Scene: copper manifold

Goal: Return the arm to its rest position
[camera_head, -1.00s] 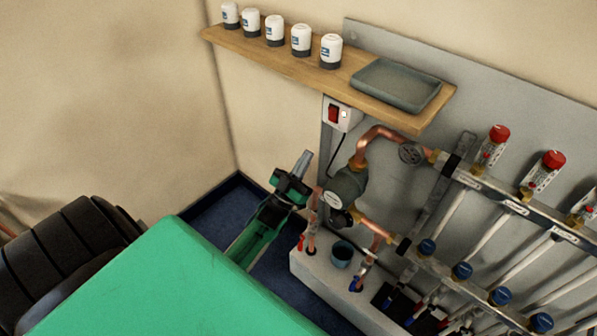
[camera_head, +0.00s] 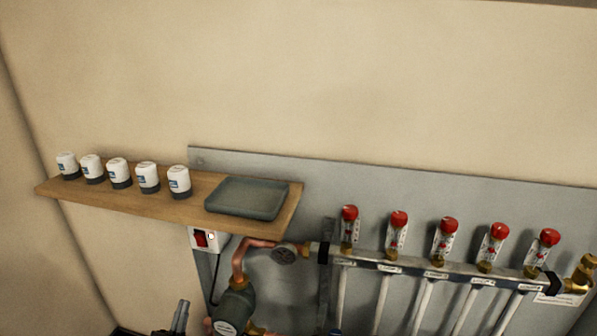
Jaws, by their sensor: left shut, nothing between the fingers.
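My left gripper (camera_head: 181,315) shows only at the bottom edge of the head view, left of the grey-green pump (camera_head: 235,306). Its narrow grey fingers point up and are shut with nothing between them. The rest of that arm is below the picture. The gripper is below the wooden shelf and looks apart from the pipework. My right gripper is not in view.
A wooden shelf (camera_head: 130,200) holds several white caps and a grey tray (camera_head: 247,197). Below it are a red switch (camera_head: 203,239) and a copper pipe (camera_head: 243,262). A manifold bar (camera_head: 410,268) with red-topped flow meters runs right. The upper wall is bare.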

